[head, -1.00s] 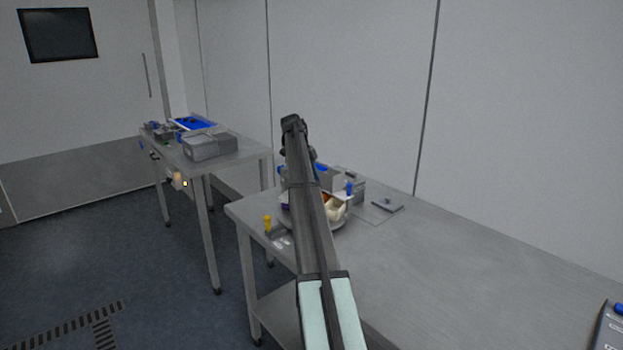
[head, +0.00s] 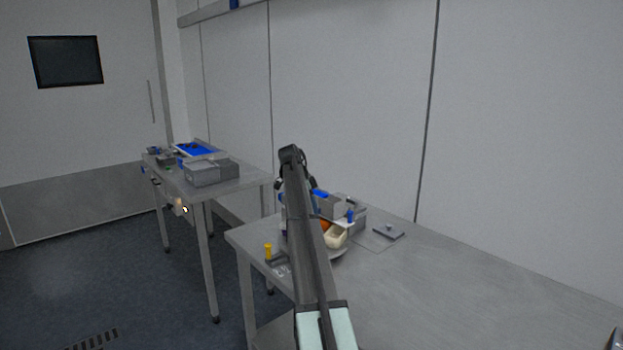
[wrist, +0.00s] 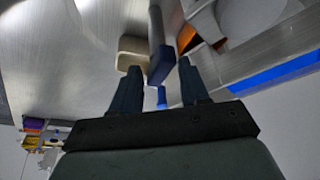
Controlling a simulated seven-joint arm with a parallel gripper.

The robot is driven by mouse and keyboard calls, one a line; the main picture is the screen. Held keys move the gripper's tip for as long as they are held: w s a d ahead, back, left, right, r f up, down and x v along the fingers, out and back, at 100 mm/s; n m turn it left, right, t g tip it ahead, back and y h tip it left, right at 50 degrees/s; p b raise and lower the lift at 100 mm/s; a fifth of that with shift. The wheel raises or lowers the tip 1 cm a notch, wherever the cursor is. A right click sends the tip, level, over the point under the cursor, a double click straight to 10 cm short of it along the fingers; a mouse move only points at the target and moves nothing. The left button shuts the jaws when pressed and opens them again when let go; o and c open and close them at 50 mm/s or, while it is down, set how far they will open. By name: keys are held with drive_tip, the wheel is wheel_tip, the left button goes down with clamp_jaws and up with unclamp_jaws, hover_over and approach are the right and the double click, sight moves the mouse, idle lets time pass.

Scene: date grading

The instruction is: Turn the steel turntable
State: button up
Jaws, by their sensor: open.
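The steel turntable (head: 338,257) shows as a round grey rim on the near table, mostly hidden behind my arm. A cream block-like container (head: 336,237) and an orange item (head: 325,226) sit on or above it. In the head view my gripper is hidden by my arm. In the wrist view my gripper (wrist: 160,78) is open, its two dark fingers apart. A blue upright piece (wrist: 161,64) shows between or just beyond the fingertips, with the cream container (wrist: 132,50) beside it. I cannot tell whether the fingers touch either.
A yellow-topped peg (head: 268,251) stands at the table's left edge. A grey plate with a knob (head: 388,232) lies right of the turntable. Grey boxes stand behind it by the wall. A second table (head: 235,183) holds a grey bin (head: 210,172).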

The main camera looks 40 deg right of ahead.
drive_tip(key=n, duration=0.2)
drive_tip(key=n+t, duration=0.1)
drive_tip(key=n, duration=0.1)
drive_tip(key=shift+s+a+n+t+h, duration=0.1)
drive_tip(key=shift+s+n+t+h, duration=0.1)
drive_tip(key=shift+n+t+h, duration=0.1)
drive_tip(key=n+t, duration=0.2)
drive_tip(key=n, duration=0.3)
drive_tip(key=shift+s, duration=0.1)
drive_tip(key=n+t, duration=0.1)
drive_tip(key=n, duration=0.4)
drive_tip(key=shift+t+y, duration=0.4)
drive_tip(key=n, duration=0.2)
drive_tip(key=n+t+y, duration=0.1)
drive_tip(key=n, duration=0.1)
drive_tip(key=shift+s+d+n, duration=0.1)
drive_tip(key=shift+d+n, duration=0.1)
drive_tip(key=shift+n, duration=0.1)
drive_tip(key=s+a+r+n+y, duration=0.1)
drive_tip(key=a+r+n, duration=0.1)
drive_tip(key=r, duration=0.4)
drive_tip(key=s+a+r+n+y, duration=0.1)
drive_tip(key=s+a+r+n, duration=0.1)
drive_tip(key=r+n, duration=0.2)
drive_tip(key=shift+v, duration=1.45)
drive_tip(key=shift+w+a, duration=0.15)
drive_tip(key=shift+r+t, duration=0.1)
drive_tip(key=shift+t, duration=0.2)
